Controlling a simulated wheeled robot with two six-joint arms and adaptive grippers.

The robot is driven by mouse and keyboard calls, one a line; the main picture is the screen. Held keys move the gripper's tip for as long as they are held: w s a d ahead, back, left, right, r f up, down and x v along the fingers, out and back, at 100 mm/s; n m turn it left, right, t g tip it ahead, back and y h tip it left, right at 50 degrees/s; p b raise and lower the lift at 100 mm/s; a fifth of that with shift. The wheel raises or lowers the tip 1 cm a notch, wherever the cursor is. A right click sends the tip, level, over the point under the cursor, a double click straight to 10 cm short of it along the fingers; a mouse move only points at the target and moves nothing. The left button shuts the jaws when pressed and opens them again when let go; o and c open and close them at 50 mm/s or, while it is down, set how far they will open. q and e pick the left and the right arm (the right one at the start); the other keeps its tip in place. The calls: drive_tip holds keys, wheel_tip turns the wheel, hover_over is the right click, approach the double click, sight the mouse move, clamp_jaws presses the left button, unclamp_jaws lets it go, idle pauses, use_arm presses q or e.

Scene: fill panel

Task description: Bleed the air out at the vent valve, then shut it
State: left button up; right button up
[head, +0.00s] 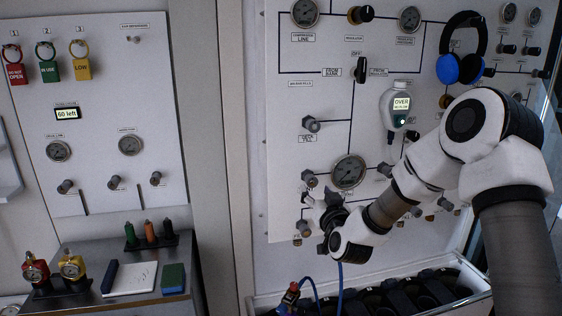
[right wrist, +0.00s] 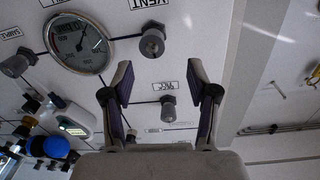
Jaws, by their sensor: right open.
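The vent valve is a grey knob (head: 309,178) just left of the large round gauge (head: 348,172) on the fill panel. In the right wrist view, which shows the panel upside down, this knob (right wrist: 152,40) lies beside the gauge (right wrist: 80,42), near the VENT label (right wrist: 145,4). My right gripper (head: 314,200) is close to the panel, just below the knob in the head view. In the right wrist view its fingers (right wrist: 160,82) are spread with nothing between them. The knob's setting cannot be read. My left gripper is not in view.
Another knob (head: 311,124) sits above the vent valve. A grey device (head: 398,108) with a screen reading OVER and a blue headset (head: 462,50) hang to the right. A blue hose (head: 340,275) rises below. A side bench (head: 110,295) holds small tools.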

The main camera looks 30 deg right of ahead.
sight(312, 181)
drive_tip(key=p+x, duration=0.1)
drive_tip(key=x, duration=0.1)
drive_tip(key=p+x, duration=0.1)
drive_tip(key=x, duration=0.3)
drive_tip(key=shift+w+d+p, duration=0.25)
drive_tip(key=shift+d+p, duration=0.15)
drive_tip(key=shift+d, duration=0.05)
drive_tip(key=shift+w+d+f, duration=0.15)
drive_tip(key=shift+w+d, duration=0.1)
drive_tip(key=shift+w, duration=0.2)
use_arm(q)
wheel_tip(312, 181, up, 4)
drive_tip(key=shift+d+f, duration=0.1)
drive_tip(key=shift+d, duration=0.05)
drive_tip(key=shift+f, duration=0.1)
use_arm(e)
clamp_jaws()
